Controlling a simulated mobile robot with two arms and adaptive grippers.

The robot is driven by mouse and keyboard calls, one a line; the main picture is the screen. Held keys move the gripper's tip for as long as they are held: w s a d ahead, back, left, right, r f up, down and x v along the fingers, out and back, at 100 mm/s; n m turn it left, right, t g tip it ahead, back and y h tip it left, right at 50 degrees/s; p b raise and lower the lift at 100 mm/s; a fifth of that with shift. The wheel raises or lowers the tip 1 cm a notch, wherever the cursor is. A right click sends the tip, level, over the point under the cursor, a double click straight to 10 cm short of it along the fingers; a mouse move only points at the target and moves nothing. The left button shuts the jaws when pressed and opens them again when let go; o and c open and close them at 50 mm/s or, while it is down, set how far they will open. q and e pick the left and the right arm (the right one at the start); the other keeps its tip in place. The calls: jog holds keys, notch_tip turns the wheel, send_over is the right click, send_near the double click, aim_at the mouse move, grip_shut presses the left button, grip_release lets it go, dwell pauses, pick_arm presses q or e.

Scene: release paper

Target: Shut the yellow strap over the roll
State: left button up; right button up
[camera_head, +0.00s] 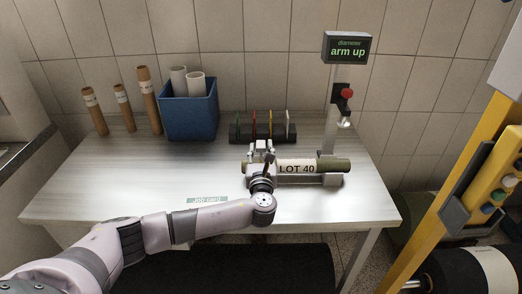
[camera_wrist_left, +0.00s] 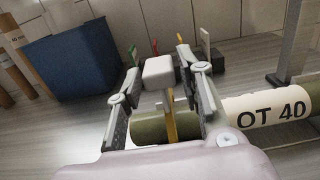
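An olive roll (camera_head: 334,164) with a white "LOT 40" label lies in a light metal holder on the table. It also shows in the left wrist view (camera_wrist_left: 150,129). There, a yellow strap (camera_wrist_left: 171,124) stands upright by the roll, with a pale block (camera_wrist_left: 158,72) at its top. My left gripper (camera_head: 262,148) is above the roll's left end. In the wrist view its fingers (camera_wrist_left: 158,58) are spread on either side of the block, with small gaps seemingly left at both sides. The strap's lower end is hidden. My right gripper is out of view.
A dark rack (camera_head: 277,132) with green, red, yellow and white upright pieces stands behind the roll. A blue bin (camera_head: 190,117) with white tubes and several brown tubes (camera_head: 149,99) stand at the back left.

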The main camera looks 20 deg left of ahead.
pick_arm(q)
jog(key=shift+o, duration=0.8)
jog(key=v, duration=1.2)
